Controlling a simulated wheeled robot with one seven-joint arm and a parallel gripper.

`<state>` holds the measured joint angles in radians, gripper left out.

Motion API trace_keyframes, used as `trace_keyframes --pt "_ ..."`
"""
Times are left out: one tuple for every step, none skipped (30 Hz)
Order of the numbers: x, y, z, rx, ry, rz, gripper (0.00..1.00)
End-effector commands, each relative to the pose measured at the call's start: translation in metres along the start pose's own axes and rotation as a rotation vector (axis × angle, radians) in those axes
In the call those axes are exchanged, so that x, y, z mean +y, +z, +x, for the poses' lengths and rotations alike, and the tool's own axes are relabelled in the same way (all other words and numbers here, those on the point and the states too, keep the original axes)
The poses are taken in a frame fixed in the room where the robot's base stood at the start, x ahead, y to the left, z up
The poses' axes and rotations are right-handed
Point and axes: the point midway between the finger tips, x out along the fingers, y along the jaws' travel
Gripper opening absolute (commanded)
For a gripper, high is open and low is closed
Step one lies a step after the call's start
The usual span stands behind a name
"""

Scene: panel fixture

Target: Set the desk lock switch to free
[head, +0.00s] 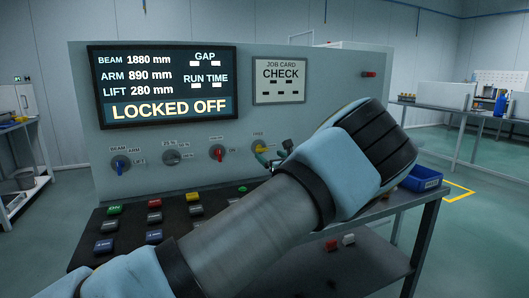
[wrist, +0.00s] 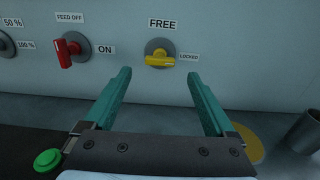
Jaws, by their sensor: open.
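The desk lock switch (wrist: 160,59) is a yellow knob on a grey round base, on the panel in the wrist view. Its handle lies roughly level, with the label FREE above it and LOCKED to its right. It also shows small in the head view (head: 261,148), beside my arm. The display (head: 166,86) reads LOCKED OFF. My gripper (wrist: 159,76) is open and empty, its teal fingers spread to either side below the yellow knob and apart from it. In the head view my forearm hides much of the gripper.
Left of the yellow knob is a red FEED switch (wrist: 68,50). A blue-handled switch (head: 121,164) and a grey selector (head: 172,157) sit farther left. A green button (wrist: 47,160) is on the desk at lower left. A dark cup (wrist: 305,132) stands at right.

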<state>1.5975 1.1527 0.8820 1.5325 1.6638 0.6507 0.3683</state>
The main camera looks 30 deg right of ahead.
Motion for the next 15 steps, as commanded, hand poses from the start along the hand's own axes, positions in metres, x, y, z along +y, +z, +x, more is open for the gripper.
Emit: trace_keyframes --pt "0.001 0.001 0.011 -0.001 0.002 0.001 0.90" --pt "0.001 0.001 0.016 -0.001 0.002 0.001 0.90" --pt "0.001 0.002 0.023 -0.001 0.002 0.001 0.90" --pt "0.001 0.001 0.027 -0.001 0.002 0.001 0.90" --pt "0.001 0.001 0.032 -0.001 0.001 0.001 0.90" --pt "0.001 0.001 0.037 0.000 0.001 0.001 0.90" --pt "0.000 0.001 0.040 0.000 0.001 0.001 0.90" --pt "0.000 0.001 0.043 0.000 0.000 0.000 0.90" --pt "0.000 0.001 0.046 0.000 0.001 0.000 0.90" --pt "0.000 0.000 0.048 0.000 0.001 0.000 0.90" --pt "0.000 0.000 0.049 0.000 0.000 0.000 0.90" --pt "0.000 0.000 0.051 0.000 0.000 0.000 0.90" --pt "0.000 0.000 0.052 0.000 -0.001 0.000 0.90" --pt "0.000 0.000 0.052 0.000 -0.001 0.000 0.90" --pt "0.000 0.000 0.052 0.000 -0.001 0.001 0.90"
